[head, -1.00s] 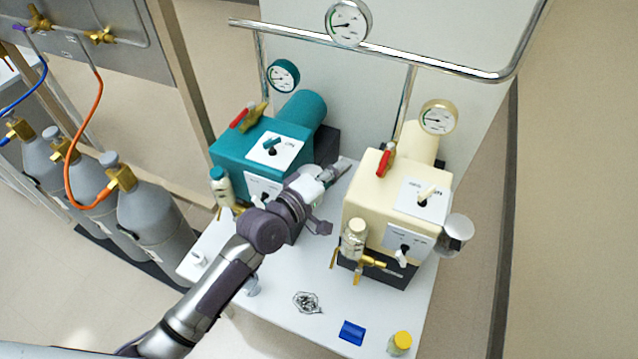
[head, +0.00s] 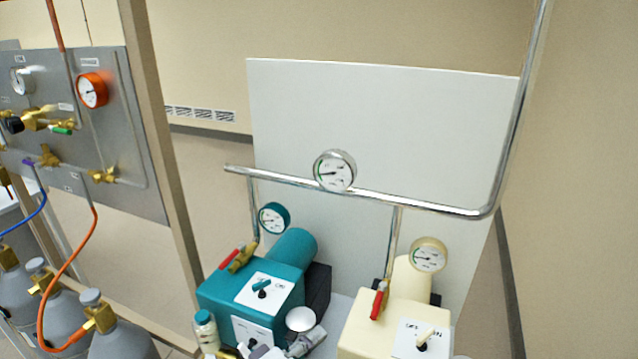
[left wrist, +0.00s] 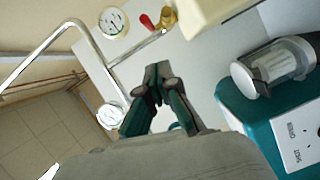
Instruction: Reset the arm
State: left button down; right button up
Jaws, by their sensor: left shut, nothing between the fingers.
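My left gripper (head: 312,338) shows at the bottom edge of the head view, in front of the gap between the teal pump (head: 224,297) and the cream pump (head: 364,329). In the left wrist view its dark fingers (left wrist: 158,78) are together with nothing between them. The rest of my left arm is below the head view. My right gripper is in neither view.
A clear jar (left wrist: 276,66) on the teal pump is close to the gripper. Gauges (head: 334,171) sit on a chrome pipe (head: 405,200) before a white panel (head: 380,120). Gas cylinders (head: 122,338) stand at left. Free air lies above the pumps.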

pick_arm(q)
jog(key=s+a+f+m+g+y, duration=0.55)
jog(key=s+a, duration=0.45)
jog(key=s, duration=0.2)
jog(key=s+a+f+m+g+y, duration=0.4)
jog(key=s+a+f+y, duration=0.25)
jog(key=s+a, duration=0.45)
notch_tip(320, 180, down, 28)
jog(key=s+d, duration=0.2)
jog(key=s, duration=0.1)
jog(key=s+a+f+g, duration=0.2)
jog(key=s+a+f, duration=0.1)
jog(key=s+f, duration=1.1)
jog(key=shift+s+f+h, duration=0.25)
jog(key=shift+s+h, duration=0.05)
jog(key=shift+s, duration=0.45)
jog(key=shift+a, duration=0.1)
